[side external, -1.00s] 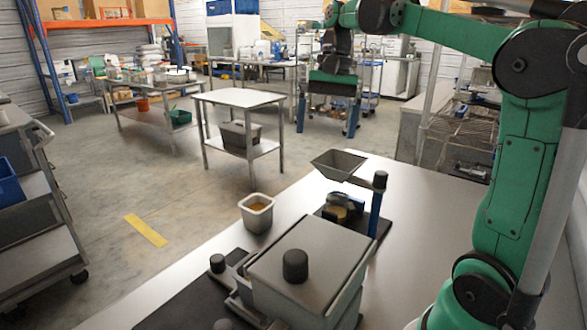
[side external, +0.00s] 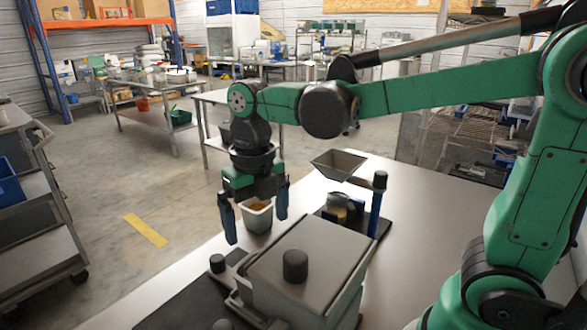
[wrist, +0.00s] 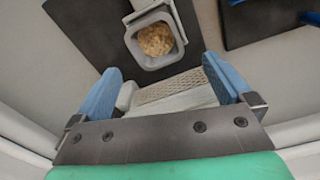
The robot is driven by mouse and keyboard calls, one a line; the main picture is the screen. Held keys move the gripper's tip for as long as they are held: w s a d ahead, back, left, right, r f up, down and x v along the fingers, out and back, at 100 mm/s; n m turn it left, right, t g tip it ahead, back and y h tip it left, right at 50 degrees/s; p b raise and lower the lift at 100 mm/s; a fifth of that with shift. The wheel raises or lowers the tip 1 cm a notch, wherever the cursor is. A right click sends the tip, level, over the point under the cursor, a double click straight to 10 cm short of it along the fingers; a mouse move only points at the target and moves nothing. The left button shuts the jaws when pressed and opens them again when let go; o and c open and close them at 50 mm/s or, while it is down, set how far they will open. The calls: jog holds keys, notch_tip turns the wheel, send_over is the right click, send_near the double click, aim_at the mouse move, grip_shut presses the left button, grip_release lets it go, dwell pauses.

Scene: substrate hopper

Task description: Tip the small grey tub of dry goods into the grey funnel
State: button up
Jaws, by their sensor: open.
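The small grey tub (side external: 257,218), with orange-yellow dry goods, stands upright on the table near its left edge. In the wrist view, a grey square-rimmed vessel (wrist: 183,56) holding tan grains looks like this tub; it lies at the top, beyond the fingertips. My gripper (side external: 256,222) points down at the tub in the side view, one finger left of it and one over its right edge. My open, empty gripper (wrist: 160,84) also shows in the wrist view. The grey funnel (side external: 338,163) sits on an arm from a blue post, right of the tub.
A large grey lidded box (side external: 310,255) with a black knob stands close in front of the tub. A dark mat (side external: 190,300) lies at front left. The table right of the funnel is bare.

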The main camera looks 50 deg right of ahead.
jog(key=shift+s+a+f+n, duration=0.15)
jog(key=shift+f+n, duration=0.35)
jog(key=shift+f, duration=1.1)
jog(key=shift+a+f+n, duration=0.2)
jog(key=shift+f+n, duration=0.3)
jog(key=shift+f, duration=1.1)
jog(key=shift+s+a+f+n, duration=0.15)
jog(key=shift+f+n, duration=0.35)
jog(key=shift+f, duration=1.1)
jog(key=shift+w, duration=0.1)
jog(key=c, duration=0.8)
jog(key=shift+c, duration=0.3)
jog(key=shift+r, duration=0.1)
jog(key=shift+r, duration=2.4)
